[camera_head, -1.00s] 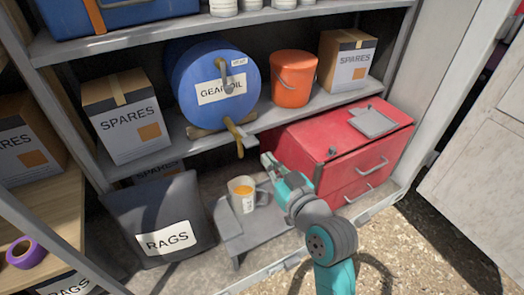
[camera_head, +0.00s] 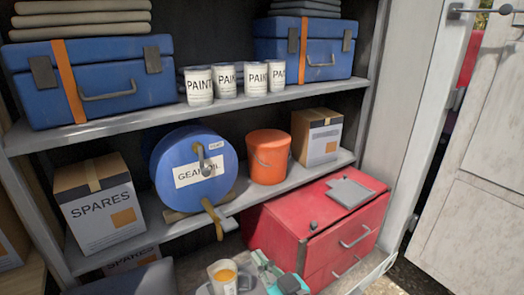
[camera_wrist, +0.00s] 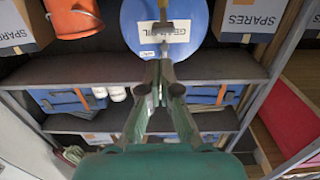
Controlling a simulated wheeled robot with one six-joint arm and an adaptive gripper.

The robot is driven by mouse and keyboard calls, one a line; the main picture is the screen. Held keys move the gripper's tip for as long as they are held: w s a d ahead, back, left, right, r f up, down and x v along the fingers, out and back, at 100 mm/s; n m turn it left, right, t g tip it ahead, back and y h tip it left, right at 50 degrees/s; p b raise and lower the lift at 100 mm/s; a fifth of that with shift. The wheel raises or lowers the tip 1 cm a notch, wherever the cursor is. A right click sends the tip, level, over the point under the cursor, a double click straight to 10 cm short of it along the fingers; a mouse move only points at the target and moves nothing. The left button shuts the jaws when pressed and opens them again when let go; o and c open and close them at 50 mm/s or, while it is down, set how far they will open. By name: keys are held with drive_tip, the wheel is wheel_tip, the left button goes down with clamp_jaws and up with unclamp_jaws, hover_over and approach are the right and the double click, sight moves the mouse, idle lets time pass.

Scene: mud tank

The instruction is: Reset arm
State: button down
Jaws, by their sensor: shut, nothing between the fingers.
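My gripper (camera_head: 262,262) shows at the bottom edge of the head view, just right of a white jug (camera_head: 224,280) holding orange-yellow liquid. In the wrist view, which looks upside down, my gripper (camera_wrist: 160,80) has its fingers together with nothing between them. Most of my arm is below the head view. The blue gear oil drum (camera_head: 194,170) lies on the middle shelf with its yellow-handled tap (camera_head: 213,216) at the front. The drum also shows in the wrist view (camera_wrist: 190,20), beyond the fingertips.
A red drawer cabinet (camera_head: 318,225) stands to the right of my gripper. An orange bucket (camera_head: 268,158) and spares boxes (camera_head: 102,208) share the drum's shelf. Paint cans (camera_head: 227,82) and blue toolboxes (camera_head: 95,82) fill the shelf above. The open door (camera_head: 475,160) is at the right.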

drive_tip(key=s+d+f+m+t+h, duration=0.1)
drive_tip(key=s+d+f+m+h, duration=0.5)
drive_tip(key=s+d+f, duration=0.9)
drive_tip(key=s+d+h, duration=0.1)
drive_tip(key=s+d, duration=0.1)
drive_tip(key=s, duration=1)
drive_tip(key=s+d+g+h, duration=0.1)
drive_tip(key=s+d+h, duration=0.1)
drive_tip(key=s, duration=1.1)
drive_tip(key=shift+s+f+h, duration=0.2)
drive_tip(key=shift+s+h, duration=0.1)
